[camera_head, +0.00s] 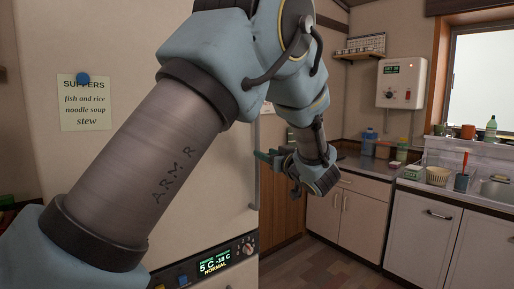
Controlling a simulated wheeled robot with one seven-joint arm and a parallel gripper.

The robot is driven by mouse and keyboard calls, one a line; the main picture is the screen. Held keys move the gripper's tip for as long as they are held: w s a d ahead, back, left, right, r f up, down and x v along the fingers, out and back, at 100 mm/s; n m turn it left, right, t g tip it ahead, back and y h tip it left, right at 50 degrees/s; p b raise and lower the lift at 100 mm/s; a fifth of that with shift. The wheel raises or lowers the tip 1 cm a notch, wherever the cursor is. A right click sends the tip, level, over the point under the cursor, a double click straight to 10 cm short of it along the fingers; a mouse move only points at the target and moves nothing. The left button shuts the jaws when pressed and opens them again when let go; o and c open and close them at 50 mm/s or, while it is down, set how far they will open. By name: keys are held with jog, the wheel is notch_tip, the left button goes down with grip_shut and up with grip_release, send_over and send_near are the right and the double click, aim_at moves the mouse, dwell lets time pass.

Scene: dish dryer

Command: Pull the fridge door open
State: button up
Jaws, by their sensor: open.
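The fridge door (225,185) is a large cream panel at the left and middle, largely covered by my arm. I see no gap along its visible right edge, so it looks closed. A grey vertical handle (253,192) runs along that edge, its upper part partly covered. My gripper (265,156) is open, with its greenish fingers at the handle's height, beside or overlapping it in the picture. I cannot tell whether they go around the handle or touch it. The display panel (215,265) below the door reads 5 C and -18 C.
A paper supper list (85,103) hangs under a blue magnet. To the right are a counter (365,164) with bottles, white cabinets (349,215), a sink (496,188) and a wall heater (402,83). The floor (322,268) right of the fridge is clear.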

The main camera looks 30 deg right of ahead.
jog(key=w+p, duration=0.1)
jog(key=w, duration=0.5)
jog(key=shift+w+p, duration=0.2)
jog(key=shift+p, duration=0.1)
grip_shut()
dwell(1.1)
